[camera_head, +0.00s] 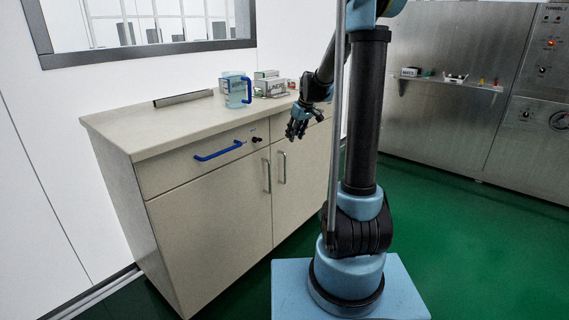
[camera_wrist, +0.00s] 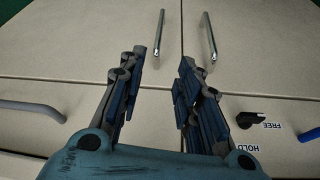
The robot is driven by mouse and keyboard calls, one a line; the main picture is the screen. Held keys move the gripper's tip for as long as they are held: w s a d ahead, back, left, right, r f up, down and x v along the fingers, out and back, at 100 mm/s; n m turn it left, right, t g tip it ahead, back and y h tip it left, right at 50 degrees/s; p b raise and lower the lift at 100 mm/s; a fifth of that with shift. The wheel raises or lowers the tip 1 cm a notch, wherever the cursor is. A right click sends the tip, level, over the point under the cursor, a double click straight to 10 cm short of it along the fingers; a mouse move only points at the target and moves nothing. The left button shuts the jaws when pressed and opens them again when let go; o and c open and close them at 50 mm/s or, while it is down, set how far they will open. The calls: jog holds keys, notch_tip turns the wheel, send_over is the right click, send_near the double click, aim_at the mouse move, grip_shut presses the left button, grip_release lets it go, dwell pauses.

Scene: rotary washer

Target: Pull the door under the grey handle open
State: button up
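The beige cabinet has two shut doors under two drawer fronts. In the wrist view, a grey drawer handle (camera_wrist: 30,109) is at the left and a blue drawer handle (camera_wrist: 309,135) at the right. The door under the grey handle (camera_head: 302,190) is the right one in the head view. Its upright metal handle (camera_head: 282,167) also shows in the wrist view (camera_wrist: 159,33). My gripper (camera_head: 296,130) is open and empty before the cabinet front. In the wrist view, its spread fingers (camera_wrist: 163,58) point towards the door handles, touching neither visibly.
The left door's handle (camera_head: 267,176) is close beside the right one. A black knob (camera_wrist: 251,119) marked FREE and HOLD sits on the blue-handled drawer's front. A blue-handled jug (camera_head: 235,91) and small devices stand on the countertop (camera_head: 170,122). Green floor is open at right.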

jog(key=x, duration=1.8)
jog(key=shift+w, duration=0.4)
jog(key=shift+r, duration=0.15)
grip_shut()
